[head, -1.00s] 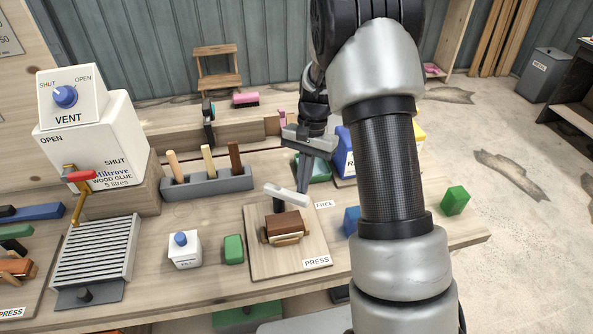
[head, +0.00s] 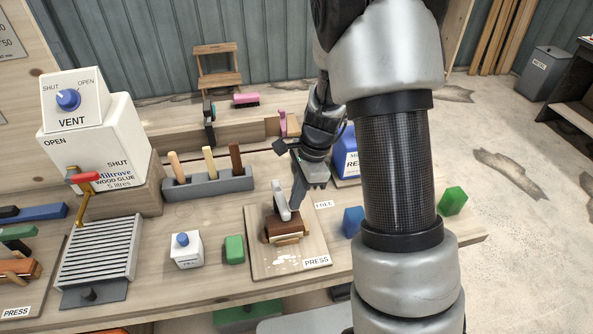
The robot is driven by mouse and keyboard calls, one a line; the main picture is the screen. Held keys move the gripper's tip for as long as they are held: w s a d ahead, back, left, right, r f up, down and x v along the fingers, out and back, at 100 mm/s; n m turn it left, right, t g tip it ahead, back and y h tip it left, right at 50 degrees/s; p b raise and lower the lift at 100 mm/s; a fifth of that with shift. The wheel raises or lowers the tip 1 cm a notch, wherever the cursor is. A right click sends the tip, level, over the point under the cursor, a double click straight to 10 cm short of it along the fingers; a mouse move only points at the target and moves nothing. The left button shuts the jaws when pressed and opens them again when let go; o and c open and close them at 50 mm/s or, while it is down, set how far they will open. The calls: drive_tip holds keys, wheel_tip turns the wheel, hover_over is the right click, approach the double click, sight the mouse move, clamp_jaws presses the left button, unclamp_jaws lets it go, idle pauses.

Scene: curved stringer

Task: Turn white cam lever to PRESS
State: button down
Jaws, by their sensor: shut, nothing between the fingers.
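The white cam lever (head: 281,200) stands over a brown wooden block (head: 285,228) on a light board (head: 262,262). The lever is tilted, one end up at the back and the other low over the block. The board bears a PRESS label (head: 317,262) at its front right and a partly hidden label, apparently FREE (head: 324,205), at its right. My gripper (head: 297,207) points down with its fingers shut, just right of the lever. I cannot tell whether they touch.
A blue block (head: 353,221) stands right of the board, and a green block (head: 234,249) and a white box with a blue knob (head: 187,250) stand left of it. A tool rack (head: 208,186) is behind. My arm hides part of the right side.

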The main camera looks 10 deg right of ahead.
drive_tip(key=shift+s+a, duration=0.15)
drive_tip(key=shift+a, duration=0.15)
idle(0.5)
drive_tip(key=shift+d, duration=0.1)
drive_tip(key=d+r, duration=0.6)
drive_tip(key=r, duration=0.3)
drive_tip(key=shift+d+r+p, duration=0.2)
drive_tip(key=shift+r+p, duration=0.15)
drive_tip(key=shift+p, duration=0.05)
drive_tip(key=s+a+r+n+t+h+p, duration=0.2)
drive_tip(key=s+r+n+t, duration=0.3)
drive_tip(key=s+r+n, duration=1.2)
wheel_tip(320, 180, up, 3)
drive_tip(key=shift+s+a+f+t+h+p, duration=0.15)
drive_tip(key=shift+s+a+t+h+p, duration=0.15)
drive_tip(key=shift+s+t+h, duration=0.15)
